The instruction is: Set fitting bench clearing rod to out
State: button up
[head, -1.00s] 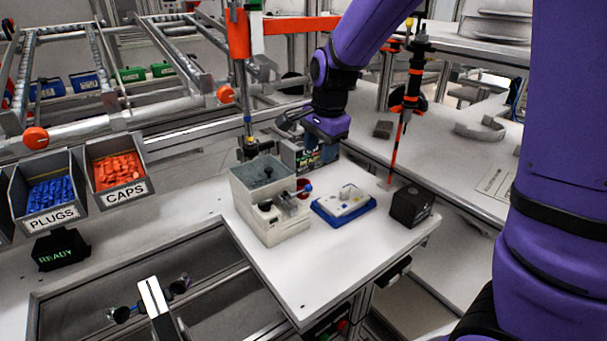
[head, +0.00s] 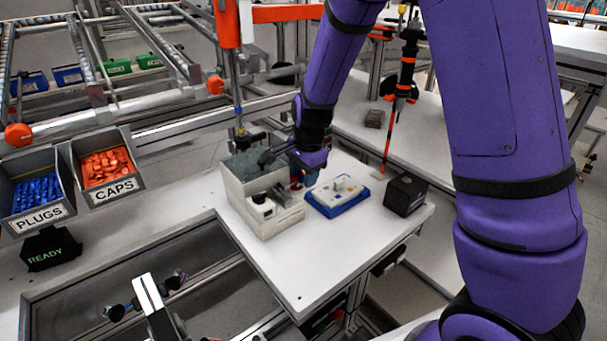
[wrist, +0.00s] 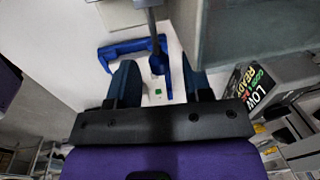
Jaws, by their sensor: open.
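The fitting bench unit is a pale box (head: 262,222) with an open grey compartment on the white bench. In the wrist view a grey rod (wrist: 151,22) with a blue end (wrist: 160,66) reaches down from the top; I take it to be the clearing rod. My gripper (wrist: 158,72) is open, its two dark blue fingers on either side of the blue end. Contact cannot be told.
A white block on a blue base (head: 338,197) and a black box (head: 405,194) stand to the right. Bins of blue plugs (head: 40,190) and orange caps (head: 108,172) are at left. An orange-collared post (head: 404,75) stands behind. The bench front is clear.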

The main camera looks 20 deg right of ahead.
jog(key=shift+f, duration=0.15)
jog(key=shift+c, duration=0.3)
grip_shut()
jog(key=shift+w+d, duration=0.25)
jog(key=shift+d, duration=0.45)
jog(key=shift+w+d, duration=0.2)
jog(key=shift+d, duration=0.45)
jog(key=shift+o, duration=0.3)
grip_release()
